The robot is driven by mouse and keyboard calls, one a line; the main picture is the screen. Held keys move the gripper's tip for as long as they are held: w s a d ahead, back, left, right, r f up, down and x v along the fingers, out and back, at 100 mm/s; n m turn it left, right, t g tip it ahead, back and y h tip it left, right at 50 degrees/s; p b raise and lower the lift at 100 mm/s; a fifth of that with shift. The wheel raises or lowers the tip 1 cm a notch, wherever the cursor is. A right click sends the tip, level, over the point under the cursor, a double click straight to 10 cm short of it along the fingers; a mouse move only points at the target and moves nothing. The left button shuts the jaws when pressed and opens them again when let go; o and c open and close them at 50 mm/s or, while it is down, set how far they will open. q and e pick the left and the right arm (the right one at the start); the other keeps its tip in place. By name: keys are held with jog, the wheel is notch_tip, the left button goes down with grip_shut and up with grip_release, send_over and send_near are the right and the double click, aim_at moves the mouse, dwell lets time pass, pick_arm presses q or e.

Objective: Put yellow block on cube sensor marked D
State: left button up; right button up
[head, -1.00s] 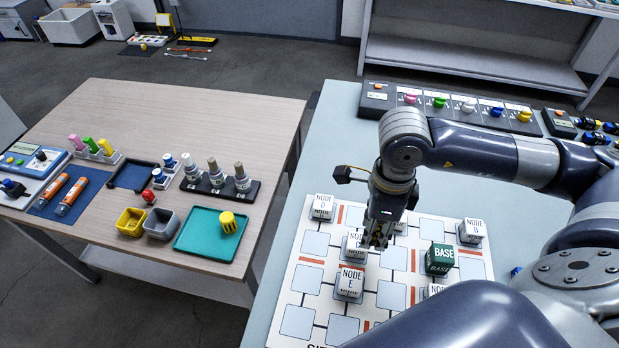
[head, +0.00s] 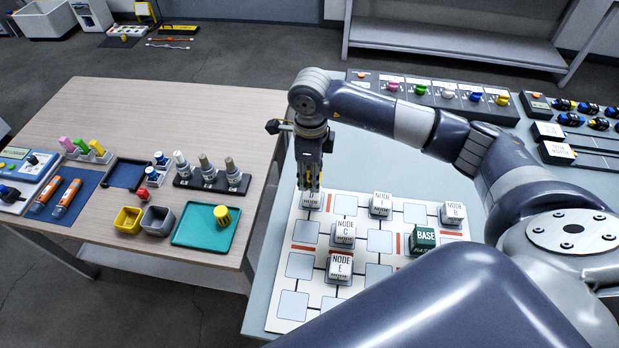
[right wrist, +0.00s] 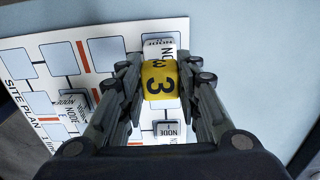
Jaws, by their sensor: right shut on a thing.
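My right gripper (head: 311,180) is directly above the white cube sensor D (head: 309,201), at the board's far left corner in the head view. In the right wrist view the gripper is shut on a yellow block (right wrist: 160,81) with a black 3 on its face. The fingers press its two sides. A white cube (right wrist: 158,47) shows just beyond the block, partly covered by it. I cannot tell whether block and cube touch. The block is hidden by the fingers in the head view. My left gripper is not in view.
The site plan board (head: 289,296) bears cubes C (head: 344,231), E (head: 339,266), B (head: 453,213), another white cube (head: 381,203) and the green BASE cube (head: 423,239). A wooden table (head: 130,110) at left holds a teal tray (head: 190,232) with a yellow cylinder (head: 222,215).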

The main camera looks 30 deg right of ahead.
jog(key=shift+w+f, duration=0.15)
jog(key=shift+f, duration=0.15)
notch_tip(320, 180, down, 2)
jog(key=shift+f+p, duration=0.1)
jog(key=shift+p, duration=0.65)
jog(key=shift+f, duration=0.3)
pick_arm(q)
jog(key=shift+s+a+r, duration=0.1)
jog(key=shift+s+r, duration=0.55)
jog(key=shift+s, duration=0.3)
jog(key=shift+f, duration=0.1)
pick_arm(e)
jog(key=shift+f, duration=0.15)
jog(key=shift+f+b, duration=0.15)
jog(key=shift+b, duration=0.2)
jog(key=o, duration=0.9)
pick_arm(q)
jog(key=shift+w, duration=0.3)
